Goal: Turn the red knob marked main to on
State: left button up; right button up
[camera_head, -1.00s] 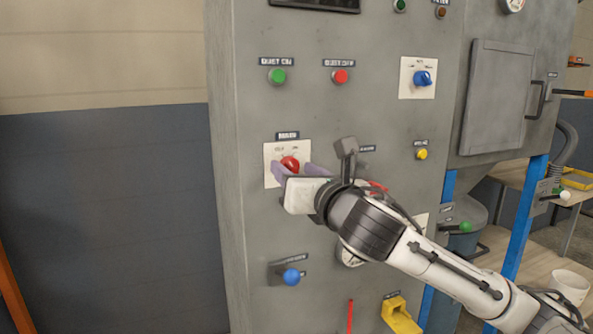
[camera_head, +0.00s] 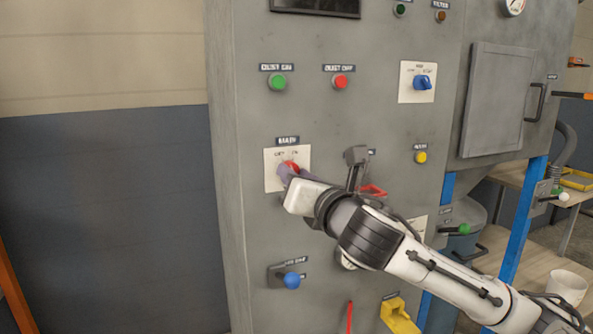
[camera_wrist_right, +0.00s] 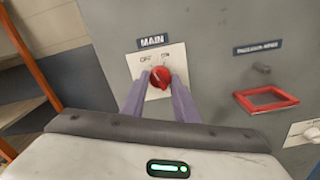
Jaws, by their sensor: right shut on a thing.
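The red knob (camera_head: 292,165) sits on a pale plate (camera_head: 270,182) under a label reading MAIN, on the grey cabinet. In the right wrist view the knob (camera_wrist_right: 160,76) lies between my two purple fingers, below small markings reading OFF and ON. My right gripper (camera_wrist_right: 159,88) is shut on the knob. In the head view this gripper (camera_head: 287,173) covers the knob's lower part. The knob's exact pointing direction is hard to tell. My left gripper is not in view.
The grey cabinet (camera_head: 225,220) also carries a green button (camera_head: 277,83), a red button (camera_head: 340,82), a blue selector (camera_head: 422,83), a yellow button (camera_head: 420,157) and a blue ball-ended lever (camera_head: 291,280). A red frame-shaped part (camera_wrist_right: 267,99) projects right of the knob.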

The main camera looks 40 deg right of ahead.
jog(key=m+p, duration=0.4)
jog(key=m, duration=0.5)
jog(key=shift+m, duration=0.3)
dwell(0.4)
jog(key=o, duration=1.1)
jog(key=shift+c, duration=0.2)
